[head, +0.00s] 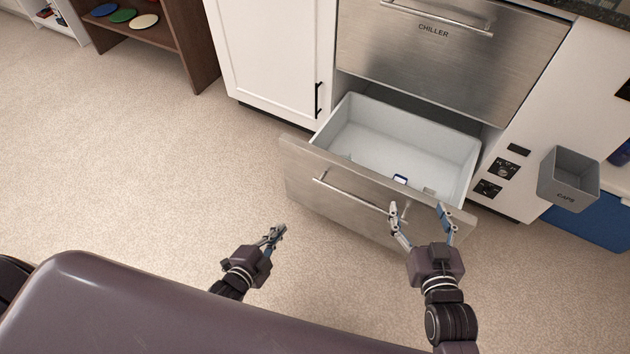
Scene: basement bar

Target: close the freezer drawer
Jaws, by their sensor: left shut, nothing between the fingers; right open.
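The freezer drawer (300,168) is the lower steel-fronted drawer, pulled out, with a light grey bin inside. A bar handle (345,192) runs along its front; no label shows on this front. A small blue-and-white item (400,180) and another small pale item lie in the bin, partly hidden by the front. My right gripper (420,206) is open in front of the right part of the drawer front, overlapping the handle's right end; I cannot tell if it touches. My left gripper (279,230) is shut and empty, apart from the drawer, in front and to the left.
The closed drawer marked CHILLER (440,65) is above. A white cabinet door (265,50) stands at left. A grey CAPS bin (568,182) and sockets (502,168) are on the right. A brown shelf (165,30) with plates stands far left. The floor at left is clear.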

